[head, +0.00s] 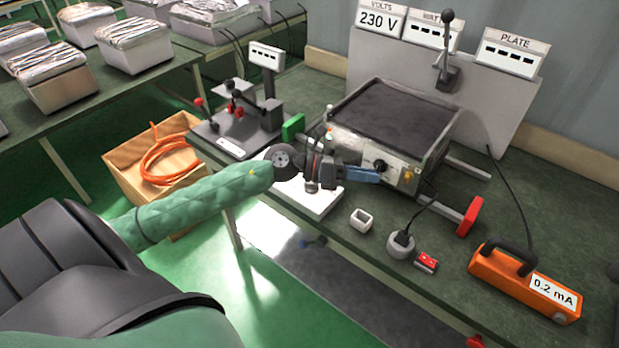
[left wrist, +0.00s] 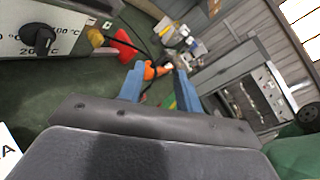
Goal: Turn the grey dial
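The heating unit (head: 400,118) is a grey box with a dark flat top on the green bench. Its pale front panel carries a dark grey dial (head: 380,165), partly behind my gripper in the head view. In the left wrist view the dial (left wrist: 38,40) is at the upper left, beside temperature markings. My left gripper (head: 366,174) is just in front of the panel, with blue fingers close to the dial. In the left wrist view its fingers (left wrist: 160,88) are apart with nothing between them. The dial is off to their left there. Whether any finger touches the panel cannot be told.
A yellow knob (head: 408,176) is right of the dial. A lever (head: 447,60) stands behind the unit. A white cup (head: 361,221), a grey socket (head: 400,246), a red switch (head: 426,262) and an orange meter (head: 520,285) are in front. A red-ended bar (head: 470,216) juts out right.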

